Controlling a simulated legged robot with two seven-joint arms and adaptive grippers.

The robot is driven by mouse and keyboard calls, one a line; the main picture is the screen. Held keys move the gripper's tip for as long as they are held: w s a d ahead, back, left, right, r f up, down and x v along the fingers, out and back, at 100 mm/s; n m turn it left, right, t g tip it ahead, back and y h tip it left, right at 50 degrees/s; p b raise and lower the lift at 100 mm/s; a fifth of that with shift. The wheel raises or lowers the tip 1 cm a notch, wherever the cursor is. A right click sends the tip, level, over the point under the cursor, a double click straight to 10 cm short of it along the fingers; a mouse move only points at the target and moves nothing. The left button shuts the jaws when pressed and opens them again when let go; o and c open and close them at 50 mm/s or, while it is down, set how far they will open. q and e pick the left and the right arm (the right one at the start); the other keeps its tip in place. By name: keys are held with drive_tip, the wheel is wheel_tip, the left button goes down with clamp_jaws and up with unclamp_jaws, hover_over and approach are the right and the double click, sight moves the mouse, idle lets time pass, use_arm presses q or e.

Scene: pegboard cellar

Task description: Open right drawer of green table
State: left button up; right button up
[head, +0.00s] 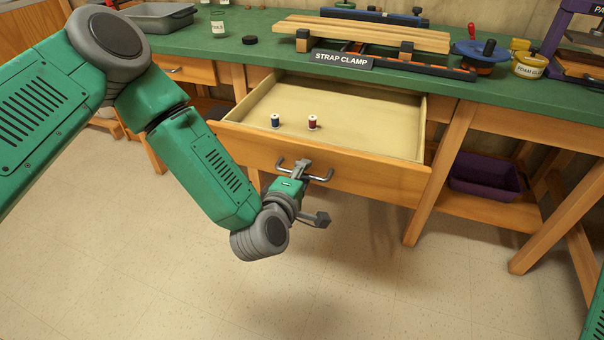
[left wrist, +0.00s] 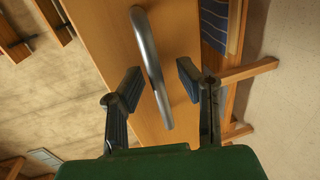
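The green table (head: 400,63) has a wooden drawer (head: 370,181) at its right part, pulled well out. A blue spool (head: 275,121) and a dark red spool (head: 312,122) stand inside it. A curved metal handle (head: 321,179) is on the drawer's front. My left gripper (head: 312,192) is at this handle with its fingers spread. In the left wrist view, the handle (left wrist: 151,62) passes between the two open fingers of my left gripper (left wrist: 160,80), with gaps visible. My right gripper is out of view.
A closed drawer (head: 186,69) is at the left. The tabletop carries a strap clamp (head: 375,38), a grey tray (head: 160,17) and jars (head: 529,67). A purple bin (head: 485,178) sits on a lower shelf. The floor in front is clear.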

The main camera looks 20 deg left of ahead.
use_arm(q)
drive_tip(key=shift+s+a, duration=0.3)
drive_tip(key=shift+s, duration=0.1)
drive_tip(key=v, duration=1.1)
drive_tip(key=shift+d, duration=0.2)
